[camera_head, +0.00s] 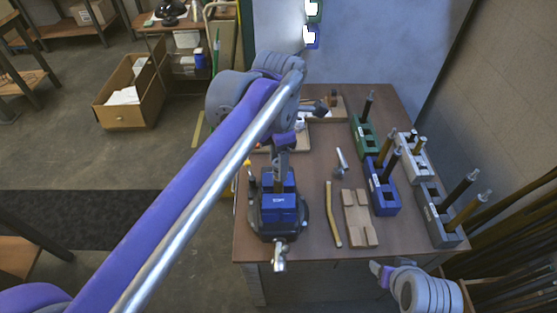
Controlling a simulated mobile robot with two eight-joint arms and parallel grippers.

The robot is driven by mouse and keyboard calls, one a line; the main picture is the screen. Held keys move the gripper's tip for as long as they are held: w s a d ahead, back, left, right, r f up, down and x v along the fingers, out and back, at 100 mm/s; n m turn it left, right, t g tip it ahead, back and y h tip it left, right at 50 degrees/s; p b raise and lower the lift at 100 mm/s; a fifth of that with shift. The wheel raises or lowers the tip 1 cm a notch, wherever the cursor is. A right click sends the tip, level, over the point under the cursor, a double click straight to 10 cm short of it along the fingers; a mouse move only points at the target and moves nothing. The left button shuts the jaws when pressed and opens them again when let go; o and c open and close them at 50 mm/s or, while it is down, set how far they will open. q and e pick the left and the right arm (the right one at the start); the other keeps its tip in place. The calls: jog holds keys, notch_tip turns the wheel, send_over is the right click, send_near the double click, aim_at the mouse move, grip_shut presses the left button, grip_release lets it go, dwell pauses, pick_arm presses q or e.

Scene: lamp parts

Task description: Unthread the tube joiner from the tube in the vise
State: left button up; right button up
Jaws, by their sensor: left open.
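A blue vise (279,211) on a dark round base stands near the front left of the wooden table. My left gripper (281,172) reaches down from above, right over the vise jaws. It is open, with its fingers at the top of the vise. The tube and its joiner cannot be made out there; the gripper hides that spot or they are too small to tell. My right gripper (379,270) is off the table's front edge at the lower right, far from the vise. Its opening cannot be made out.
The table (310,222) also carries a small metal part (341,162), a yellowish rod (333,214) and a wooden block (358,216). A green holder (365,138), a blue holder (382,190) and grey holders (437,214) with upright tubes line the right side. Wooden trays lie behind.

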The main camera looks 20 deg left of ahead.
pick_arm(q)
jog(key=m, duration=0.4)
jog(key=shift+m, duration=0.3)
jog(key=m, duration=0.3)
jog(key=shift+c, duration=0.2)
grip_shut()
jog(key=n, duration=0.4)
jog(key=shift+n, duration=1.2)
